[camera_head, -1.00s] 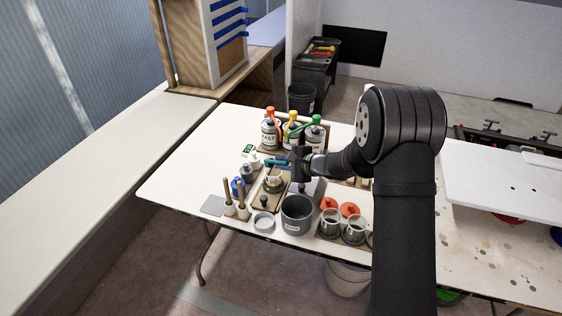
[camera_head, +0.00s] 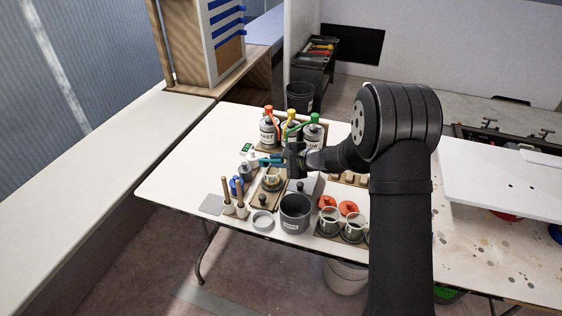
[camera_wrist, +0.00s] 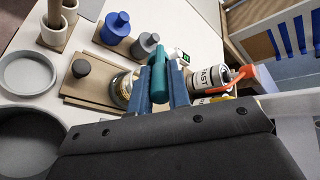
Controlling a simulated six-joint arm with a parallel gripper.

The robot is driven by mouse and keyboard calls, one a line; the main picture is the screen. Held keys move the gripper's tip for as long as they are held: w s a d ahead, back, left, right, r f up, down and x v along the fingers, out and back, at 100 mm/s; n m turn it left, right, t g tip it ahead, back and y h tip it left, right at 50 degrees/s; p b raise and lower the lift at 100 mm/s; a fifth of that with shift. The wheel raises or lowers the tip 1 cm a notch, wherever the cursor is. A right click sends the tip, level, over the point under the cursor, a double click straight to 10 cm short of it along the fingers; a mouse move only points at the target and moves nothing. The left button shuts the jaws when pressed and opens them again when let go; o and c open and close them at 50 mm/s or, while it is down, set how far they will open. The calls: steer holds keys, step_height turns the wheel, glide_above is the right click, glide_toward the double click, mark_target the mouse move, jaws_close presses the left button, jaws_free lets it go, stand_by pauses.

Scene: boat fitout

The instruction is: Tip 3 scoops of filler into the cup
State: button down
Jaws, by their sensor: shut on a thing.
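My gripper (camera_head: 283,160) is shut on a teal tool, likely the scoop (camera_wrist: 158,77), whose teal end rises between the two blue fingers in the wrist view (camera_wrist: 165,92). The scoop's bowl is not clearly visible, so I cannot tell whether it holds filler. A small clear cup (camera_wrist: 120,91) stands on a wooden board (camera_head: 258,203), just beside the fingers; it also shows in the head view (camera_head: 271,184). The dark grey tub (camera_head: 296,214), perhaps the filler tub, stands open in front of the gripper.
Three pump bottles (camera_head: 290,130) stand behind my gripper. The table's left corner is clear.

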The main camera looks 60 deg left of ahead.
steer(key=s+n+h, duration=0.1)
steer(key=s+a+r+n+h, duration=0.1)
steer(key=s, duration=0.1)
steer(key=s+n+h, duration=0.1)
steer(key=s+h, duration=0.1)
steer(key=shift+a+r+n, duration=0.15)
steer(key=shift+r+n, duration=0.1)
steer(key=shift+n, duration=0.05)
steer(key=n+t+h, duration=0.2)
steer(key=t+h, duration=0.3)
steer(key=t, duration=0.1)
glide_toward(262, 159)
steer(key=shift+w+d+f, duration=0.25)
steer(key=shift+w+f, duration=0.1)
steer(key=shift+w, duration=0.3)
steer(key=shift+w, duration=0.1)
